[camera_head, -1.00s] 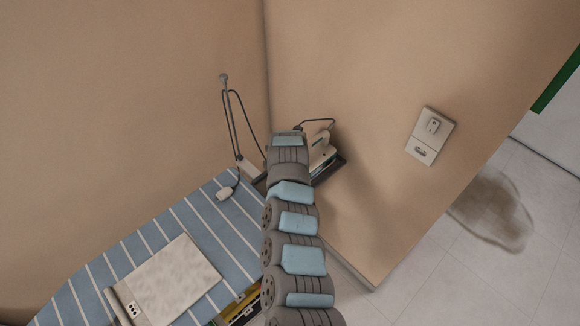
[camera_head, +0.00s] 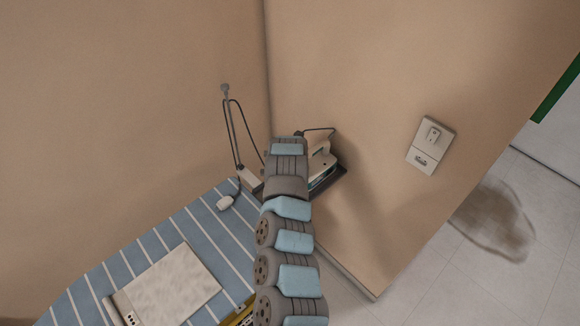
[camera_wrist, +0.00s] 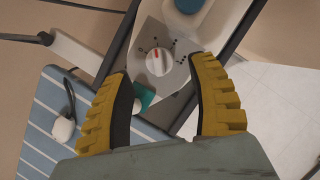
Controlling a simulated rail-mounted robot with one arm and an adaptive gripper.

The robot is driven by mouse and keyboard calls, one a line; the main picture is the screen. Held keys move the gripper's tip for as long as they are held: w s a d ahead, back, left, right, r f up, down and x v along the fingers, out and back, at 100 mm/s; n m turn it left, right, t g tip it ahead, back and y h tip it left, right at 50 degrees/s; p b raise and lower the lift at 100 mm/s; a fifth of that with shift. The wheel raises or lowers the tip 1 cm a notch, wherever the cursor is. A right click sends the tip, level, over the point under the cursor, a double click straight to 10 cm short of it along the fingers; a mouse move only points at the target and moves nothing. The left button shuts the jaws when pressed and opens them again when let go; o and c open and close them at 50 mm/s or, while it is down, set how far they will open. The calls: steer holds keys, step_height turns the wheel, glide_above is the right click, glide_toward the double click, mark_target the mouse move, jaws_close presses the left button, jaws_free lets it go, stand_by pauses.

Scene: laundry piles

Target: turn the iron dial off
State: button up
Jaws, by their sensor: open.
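The iron (camera_head: 323,163) stands on a dark rest at the end of the ironing board, partly hidden behind my arm in the head view. In the wrist view its dial (camera_wrist: 159,61) is a round white knob with a red mark near its top edge, on a grey plate with dark symbols around it. My gripper (camera_wrist: 165,82) is open, with its yellow ribbed fingers to either side below the dial. The dial shows between and beyond the fingertips, and I see no contact. My gripper is hidden in the head view.
A cord with a white plug-like end (camera_head: 226,202) hangs by a thin upright stand. Walls close in behind the iron; a wall outlet (camera_head: 430,145) is at right.

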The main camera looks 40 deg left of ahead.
steer(key=v, duration=0.4)
steer(key=shift+s+a+r, duration=0.1)
steer(key=shift+r, duration=0.2)
steer(key=shift+v, duration=2.15)
steer(key=shift+d, duration=0.2)
